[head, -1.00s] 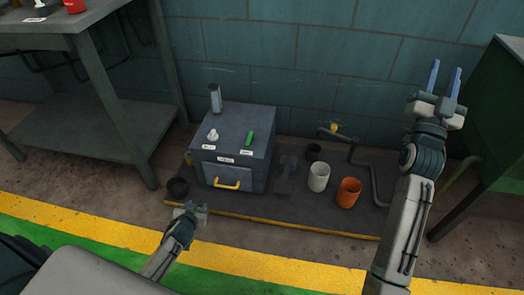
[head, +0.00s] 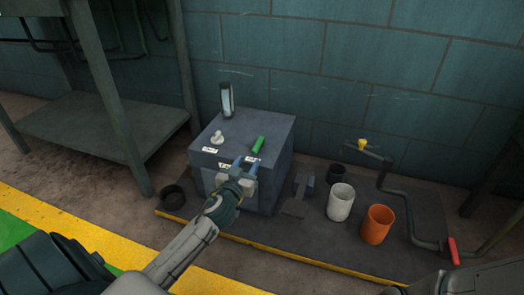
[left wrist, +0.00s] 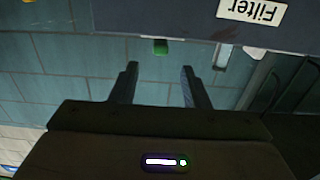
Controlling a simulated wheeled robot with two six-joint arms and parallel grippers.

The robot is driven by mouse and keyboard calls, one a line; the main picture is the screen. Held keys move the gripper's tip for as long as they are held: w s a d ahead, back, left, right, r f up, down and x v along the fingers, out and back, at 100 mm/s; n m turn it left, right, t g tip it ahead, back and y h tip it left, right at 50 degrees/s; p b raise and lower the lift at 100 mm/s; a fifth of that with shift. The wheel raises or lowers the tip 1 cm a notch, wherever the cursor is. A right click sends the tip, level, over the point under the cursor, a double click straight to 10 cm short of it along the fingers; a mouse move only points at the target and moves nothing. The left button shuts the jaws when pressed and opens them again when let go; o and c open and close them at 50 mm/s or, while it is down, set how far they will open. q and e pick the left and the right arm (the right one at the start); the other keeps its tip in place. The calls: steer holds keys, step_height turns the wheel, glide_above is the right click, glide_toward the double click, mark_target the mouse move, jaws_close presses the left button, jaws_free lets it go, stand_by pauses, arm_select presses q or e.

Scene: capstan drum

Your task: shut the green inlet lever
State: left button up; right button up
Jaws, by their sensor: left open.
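The green inlet lever (head: 258,145) sits on top of the grey-blue box (head: 275,135), towards its right front. It is a short green bar, lying at a slant. Its green end (left wrist: 160,47) shows past the box's edge in the left wrist view, between and beyond my fingertips. My left gripper (head: 246,163) is open and empty at the box's front top edge, just in front of the lever and apart from it. It hides part of the box front and its labels. My right gripper is out of view.
A white knob (head: 216,138) and a clear upright cylinder (head: 227,99) stand on the box. A white cup (head: 340,203), an orange cup (head: 377,224) and a pipe with a red handle (head: 453,251) are to the right. A grey bench (head: 105,120) stands left.

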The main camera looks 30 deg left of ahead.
mark_target(257, 145)
arm_select(q)
steer(key=b+x, duration=0.2)
steer(key=x, duration=0.8)
jaws_close()
